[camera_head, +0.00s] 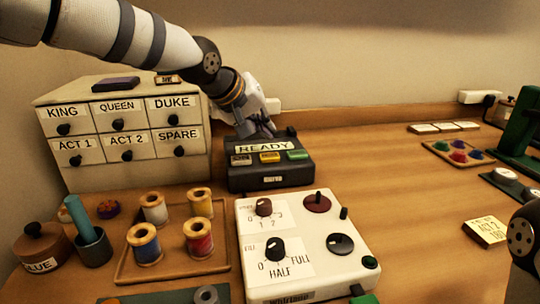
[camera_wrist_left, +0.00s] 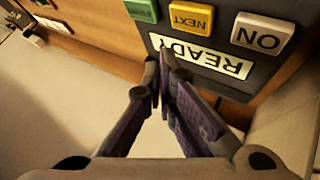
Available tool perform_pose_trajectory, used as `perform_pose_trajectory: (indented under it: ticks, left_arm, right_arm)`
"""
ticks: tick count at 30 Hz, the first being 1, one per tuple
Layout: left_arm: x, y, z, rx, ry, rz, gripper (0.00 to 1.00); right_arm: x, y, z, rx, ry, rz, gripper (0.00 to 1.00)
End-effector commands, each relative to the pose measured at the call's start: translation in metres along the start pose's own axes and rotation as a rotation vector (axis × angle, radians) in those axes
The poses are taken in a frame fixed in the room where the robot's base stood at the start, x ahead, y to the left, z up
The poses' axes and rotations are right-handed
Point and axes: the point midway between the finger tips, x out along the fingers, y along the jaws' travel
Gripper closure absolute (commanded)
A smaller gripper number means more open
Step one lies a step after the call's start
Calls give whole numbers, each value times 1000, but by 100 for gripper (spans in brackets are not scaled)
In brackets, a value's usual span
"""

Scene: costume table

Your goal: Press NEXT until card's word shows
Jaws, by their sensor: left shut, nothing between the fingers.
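The dark prompter box (camera_head: 270,178) stands on the table in front of the wall, its display (camera_head: 264,147) reading READY. Below the display sit a whitish ON button (camera_head: 241,160), a yellow NEXT button (camera_head: 270,157) and a green button (camera_head: 298,154). In the left wrist view the NEXT button (camera_wrist_left: 190,18) appears upside down, just beyond the fingertips. My left gripper (camera_wrist_left: 163,62) is shut and empty, by the display's edge; in the head view it is at the box's back (camera_head: 262,131).
A labelled drawer cabinet (camera_head: 125,130) stands left of the box. A tray of thread spools (camera_head: 185,265) and a white panel with knobs (camera_head: 300,240) are in front. Several white cards (camera_head: 443,127) and a button tray (camera_head: 458,152) lie right. The table between is clear.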

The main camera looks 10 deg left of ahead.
Motion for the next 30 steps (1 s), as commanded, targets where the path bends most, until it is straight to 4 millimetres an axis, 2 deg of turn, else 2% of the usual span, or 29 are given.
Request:
perform_pose_trajectory:
  ticks: [3,9,30]
  left_arm:
    - [10,-7,7,1,-2,-2,100]
    - [16,-12,12,0,1,0,100]
    - [17,-12,12,0,0,0,100]
  right_arm:
    - [-1,0,-1,0,4,0,100]
    - [-2,0,-2,0,7,0,100]
    - [-2,0,-2,0,6,0,100]
